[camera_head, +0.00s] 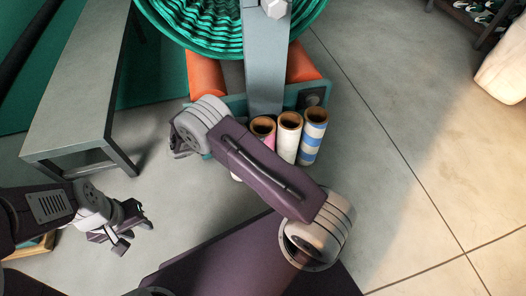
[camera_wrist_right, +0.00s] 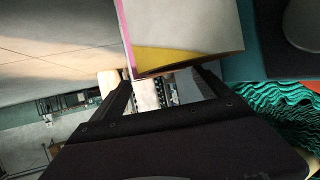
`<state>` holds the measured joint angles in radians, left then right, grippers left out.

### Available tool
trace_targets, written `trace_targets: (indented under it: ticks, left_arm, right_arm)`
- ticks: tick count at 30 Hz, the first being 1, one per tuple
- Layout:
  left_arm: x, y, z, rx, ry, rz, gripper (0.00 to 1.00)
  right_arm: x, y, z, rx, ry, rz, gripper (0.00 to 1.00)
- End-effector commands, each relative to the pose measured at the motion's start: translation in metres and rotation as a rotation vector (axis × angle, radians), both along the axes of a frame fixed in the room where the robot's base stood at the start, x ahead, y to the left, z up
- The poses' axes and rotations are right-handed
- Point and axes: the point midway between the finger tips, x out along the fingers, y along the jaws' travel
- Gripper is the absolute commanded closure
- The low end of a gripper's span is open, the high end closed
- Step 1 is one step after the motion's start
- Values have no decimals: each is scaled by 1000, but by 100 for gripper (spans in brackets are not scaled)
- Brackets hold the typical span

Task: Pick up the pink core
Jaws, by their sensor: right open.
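The pink core (camera_head: 268,139) stands upright at the left of a short row in the head view, partly hidden by my right forearm. A white core (camera_head: 288,138) and a blue-and-white striped core (camera_head: 313,134) stand to its right. My right gripper (camera_head: 181,141) is left of the row, mostly hidden behind its own wrist. In the right wrist view, the open right gripper (camera_wrist_right: 163,80) faces a close, pale core (camera_wrist_right: 185,25) with a pink edge and a yellow band; which core this is, I cannot tell. My left gripper (camera_head: 125,228) is low at the left, away from the cores.
A teal-framed stand with orange rollers (camera_head: 305,64) and a roll of green netting (camera_head: 225,38) is behind the cores. A grey bench (camera_head: 82,75) stands at the left. A shelf (camera_head: 470,18) is at the top right.

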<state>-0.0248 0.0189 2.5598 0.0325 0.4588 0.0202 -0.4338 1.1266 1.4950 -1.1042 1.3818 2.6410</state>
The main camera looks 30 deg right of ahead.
Motion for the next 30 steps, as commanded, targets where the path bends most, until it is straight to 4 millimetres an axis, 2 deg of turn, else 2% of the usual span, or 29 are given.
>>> trace_targets:
  ticks: [3, 5, 9, 16, 24, 25, 30]
  left_arm:
    - [0, 0, -29, 0, 0, 0, 64]
    - [0, 0, -39, 0, 1, 0, 64]
    - [0, 0, -44, 0, 1, 0, 64]
    - [0, 0, -42, 0, 0, 0, 64]
    - [0, 0, -42, 0, 0, 0, 64]
    - [0, 0, -42, 0, 0, 0, 64]
    - [0, 0, -42, 0, 0, 0, 64]
  right_arm:
    - [0, -19, -17, 0, -1, -5, 12]
    - [1, -28, -21, 0, 0, -4, 12]
    - [3, -43, -22, 1, 1, -3, 12]
    - [3, -45, -21, 2, 6, 0, 12]
    - [2, -45, -23, 4, 11, -1, 87]
    - [2, -45, -22, 2, 10, -2, 91]
    - [1, -45, -23, 3, 12, -2, 91]
